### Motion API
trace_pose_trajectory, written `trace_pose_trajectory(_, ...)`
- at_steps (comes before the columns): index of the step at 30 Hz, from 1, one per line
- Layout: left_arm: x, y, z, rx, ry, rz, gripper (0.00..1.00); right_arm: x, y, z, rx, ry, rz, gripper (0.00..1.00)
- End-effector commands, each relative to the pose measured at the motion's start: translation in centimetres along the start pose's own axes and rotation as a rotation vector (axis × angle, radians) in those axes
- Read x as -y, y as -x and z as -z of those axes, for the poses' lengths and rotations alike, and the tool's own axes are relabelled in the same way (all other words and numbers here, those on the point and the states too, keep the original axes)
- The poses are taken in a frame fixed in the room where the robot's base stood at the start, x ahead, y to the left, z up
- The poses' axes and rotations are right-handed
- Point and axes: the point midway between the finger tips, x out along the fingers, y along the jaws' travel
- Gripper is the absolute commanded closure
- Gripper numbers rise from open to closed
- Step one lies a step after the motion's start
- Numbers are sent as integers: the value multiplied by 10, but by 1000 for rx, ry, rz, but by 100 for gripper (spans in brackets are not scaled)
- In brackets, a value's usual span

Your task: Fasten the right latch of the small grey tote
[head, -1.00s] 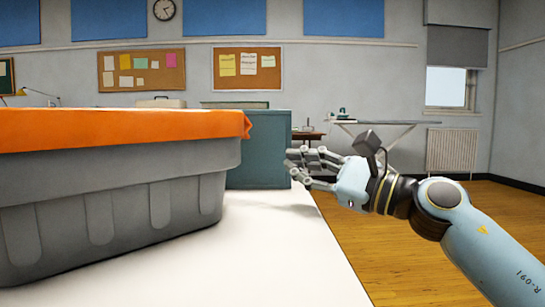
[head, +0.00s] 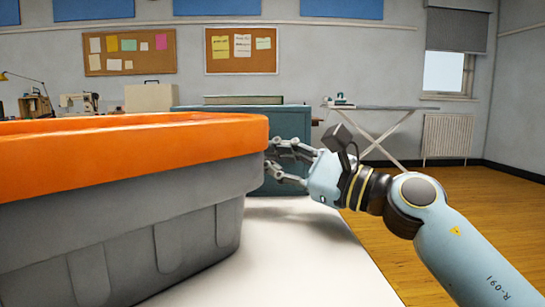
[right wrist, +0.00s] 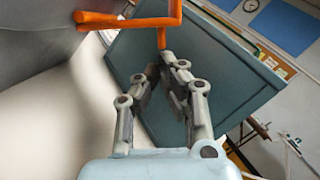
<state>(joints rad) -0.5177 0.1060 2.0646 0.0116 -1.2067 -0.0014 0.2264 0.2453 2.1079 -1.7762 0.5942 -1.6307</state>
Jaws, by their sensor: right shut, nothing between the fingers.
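The small grey tote (head: 130,245) with an orange lid (head: 120,155) stands on a white table, filling the left of the head view. Its grey wall (right wrist: 35,35) shows at the upper left of the right wrist view, with an orange edge (right wrist: 125,22) and a thin orange piece (right wrist: 161,40) hanging from it, perhaps the latch. My right gripper (head: 272,162) is at the tote's right end, just beside the lid's corner. In the wrist view its fingertips (right wrist: 164,66) are shut and empty, close to the orange piece; contact cannot be told. My left gripper is not in view.
A teal box (head: 287,190) stands behind my right gripper and fills the middle of the wrist view. The white table top (head: 290,265) is bare to the tote's right. An ironing board (head: 385,108) and open wooden floor lie beyond.

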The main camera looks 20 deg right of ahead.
Motion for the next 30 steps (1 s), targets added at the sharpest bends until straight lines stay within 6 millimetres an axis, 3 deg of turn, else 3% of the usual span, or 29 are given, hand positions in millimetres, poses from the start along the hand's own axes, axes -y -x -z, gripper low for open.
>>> trace_pose_trajectory(30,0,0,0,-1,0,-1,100,12,-3,-10,1,184,-46,100)
